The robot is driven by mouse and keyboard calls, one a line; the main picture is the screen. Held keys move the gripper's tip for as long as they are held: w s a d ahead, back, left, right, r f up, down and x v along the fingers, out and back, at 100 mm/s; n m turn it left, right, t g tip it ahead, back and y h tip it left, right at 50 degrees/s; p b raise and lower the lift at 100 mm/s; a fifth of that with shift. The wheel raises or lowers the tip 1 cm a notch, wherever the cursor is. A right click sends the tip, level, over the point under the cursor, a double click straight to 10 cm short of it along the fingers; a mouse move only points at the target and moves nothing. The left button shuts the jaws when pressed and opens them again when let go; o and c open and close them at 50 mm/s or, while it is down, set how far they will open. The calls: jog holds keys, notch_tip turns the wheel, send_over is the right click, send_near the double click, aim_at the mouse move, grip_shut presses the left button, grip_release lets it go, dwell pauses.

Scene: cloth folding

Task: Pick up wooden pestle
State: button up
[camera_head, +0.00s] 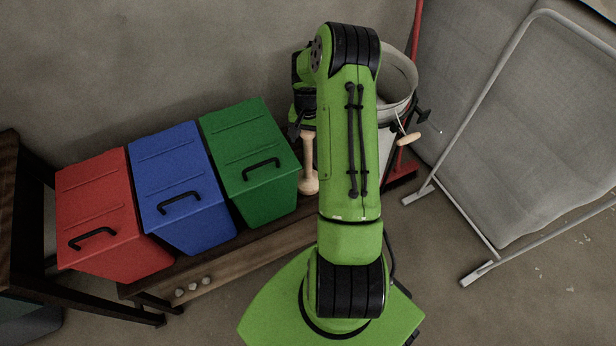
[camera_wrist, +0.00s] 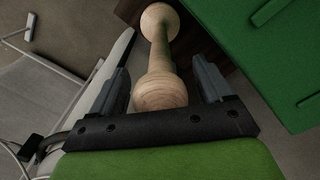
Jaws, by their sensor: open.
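The wooden pestle (camera_head: 309,163) is pale and dumbbell-shaped, with a thin middle and rounded ends. In the head view it stands just right of the green bin, partly beside my arm. In the wrist view the pestle (camera_wrist: 160,62) runs away from the camera, its near knob between my two fingers. My gripper (camera_wrist: 165,82) is open, with one finger on each side of the pestle. A gap shows between the right finger and the knob; the left finger is closer, and I cannot tell if it touches. In the head view my arm hides much of the gripper.
Red (camera_head: 105,215), blue (camera_head: 180,185) and green (camera_head: 248,160) lidded bins stand in a row on a low wooden bench (camera_head: 225,262). A pale bucket (camera_head: 398,80) is behind my arm. A metal frame (camera_head: 470,130) stands at the right, and a dark table (camera_head: 22,205) at the left.

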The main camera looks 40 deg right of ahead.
jog(key=shift+f, duration=0.1)
jog(key=c, duration=1.1)
